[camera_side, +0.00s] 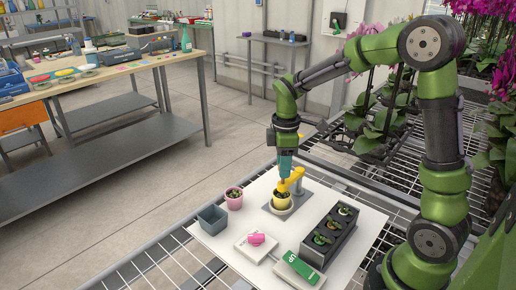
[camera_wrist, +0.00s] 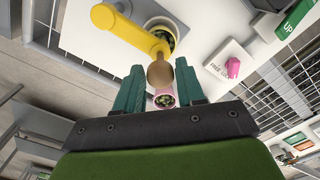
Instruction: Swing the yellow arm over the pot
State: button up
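The yellow arm (camera_side: 292,180) stands on a post beside the yellow pot (camera_side: 281,203), and its free end reaches out above the pot in the side view. In the wrist view the yellow arm (camera_wrist: 130,34) crosses in front of the pot (camera_wrist: 162,24) and partly hides it; green leaves show beside it. A brown knob (camera_wrist: 160,75) is at the arm's free end. My gripper (camera_side: 284,177) points down at this end.
On the white board (camera_side: 340,262) are a pink pot (camera_side: 233,198), a grey-blue square container (camera_side: 212,219), a white block with a pink part (camera_side: 256,239), a green "UP" block (camera_side: 299,268) and a dark planter (camera_side: 328,237).

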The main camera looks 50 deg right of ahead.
jog(key=o, duration=0.3)
jog(key=shift+r, duration=3.55)
jog(key=shift+w+f+m, duration=0.1)
jog(key=shift+f+m, duration=0.05)
jog(key=shift+m, duration=0.45)
jog(key=s+a+r+m+t+y, duration=0.1)
jog(key=s+a+r+m+t, duration=0.1)
jog(key=s+m, duration=0.4)
jog(key=s+a+r+m+t+y, duration=0.1)
jog(key=s+a+r+m+t, duration=0.1)
jog(key=s+a+m+t, duration=0.3)
jog(key=s+a, duration=0.1)
jog(key=s, duration=0.2)
jog(key=shift+a+r+m, duration=0.4)
